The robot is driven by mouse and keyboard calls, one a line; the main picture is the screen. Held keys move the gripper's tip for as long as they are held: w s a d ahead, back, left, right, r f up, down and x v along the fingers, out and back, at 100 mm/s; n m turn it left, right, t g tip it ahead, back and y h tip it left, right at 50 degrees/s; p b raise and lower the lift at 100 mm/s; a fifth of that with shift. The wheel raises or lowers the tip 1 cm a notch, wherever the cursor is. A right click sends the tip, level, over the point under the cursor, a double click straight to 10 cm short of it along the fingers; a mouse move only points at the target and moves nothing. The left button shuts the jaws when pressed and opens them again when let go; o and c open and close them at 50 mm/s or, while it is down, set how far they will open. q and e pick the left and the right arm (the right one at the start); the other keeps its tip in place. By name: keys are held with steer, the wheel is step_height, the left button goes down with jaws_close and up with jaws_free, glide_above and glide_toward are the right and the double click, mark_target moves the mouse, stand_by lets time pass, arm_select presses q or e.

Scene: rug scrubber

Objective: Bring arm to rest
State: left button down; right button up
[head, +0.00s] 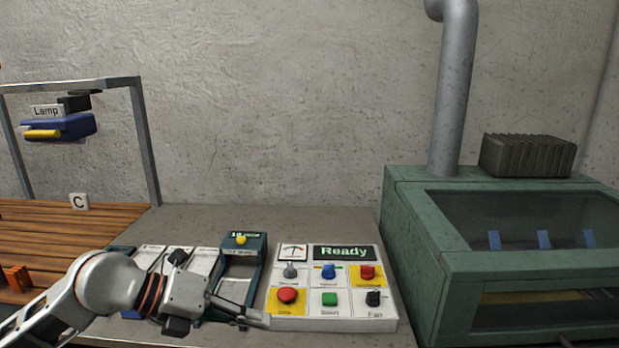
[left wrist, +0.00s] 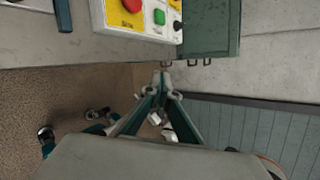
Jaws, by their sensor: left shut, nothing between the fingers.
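My left arm comes in from the left in the head view. My left gripper (head: 264,320) is shut and empty, its tips at the lower left edge of the white control panel (head: 358,300), close to the red button (head: 288,295). I cannot tell from the head view whether it touches the panel. In the left wrist view the closed fingers of the left gripper (left wrist: 163,78) point toward the bench's front, with the panel (left wrist: 150,22) above them and apart. My right gripper does not show.
The panel's display (head: 344,252) reads "Ready". A green machine (head: 405,235) stands right of it. A dark teal device (head: 243,242) with a yellow knob stands behind the gripper. A metal frame (head: 140,130) with a lamp (head: 60,127) stands at left over wooden slats (head: 60,225).

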arm_select(q)
steer(key=s+d+r+n+h, duration=0.1)
steer(key=s+d+n+h, duration=0.1)
steer(key=s+d+h, duration=0.35)
steer(key=w+a+f+n+t+y, duration=0.2)
steer(key=a+f+n+t+y, duration=0.2)
steer(key=a+f+n+t, duration=0.55)
steer(key=w+a+f+n+t+y, duration=0.15)
steer(key=f+n+t+y, duration=0.45)
steer(key=n, duration=0.9)
steer(key=s+a+f+n+g+y, duration=0.2)
steer(key=s+f, duration=0.5)
steer(key=f, duration=0.4)
steer(key=s+a+f+n+g+y, duration=0.2)
steer(key=s+f+n+g, duration=0.3)
steer(key=s+f, duration=0.3)
step_height(320, 180, down, 4)
steer(key=shift+s+a+r+g, duration=0.2)
steer(key=shift+s+a+g, duration=0.05)
steer(key=shift+a+g, duration=0.45)
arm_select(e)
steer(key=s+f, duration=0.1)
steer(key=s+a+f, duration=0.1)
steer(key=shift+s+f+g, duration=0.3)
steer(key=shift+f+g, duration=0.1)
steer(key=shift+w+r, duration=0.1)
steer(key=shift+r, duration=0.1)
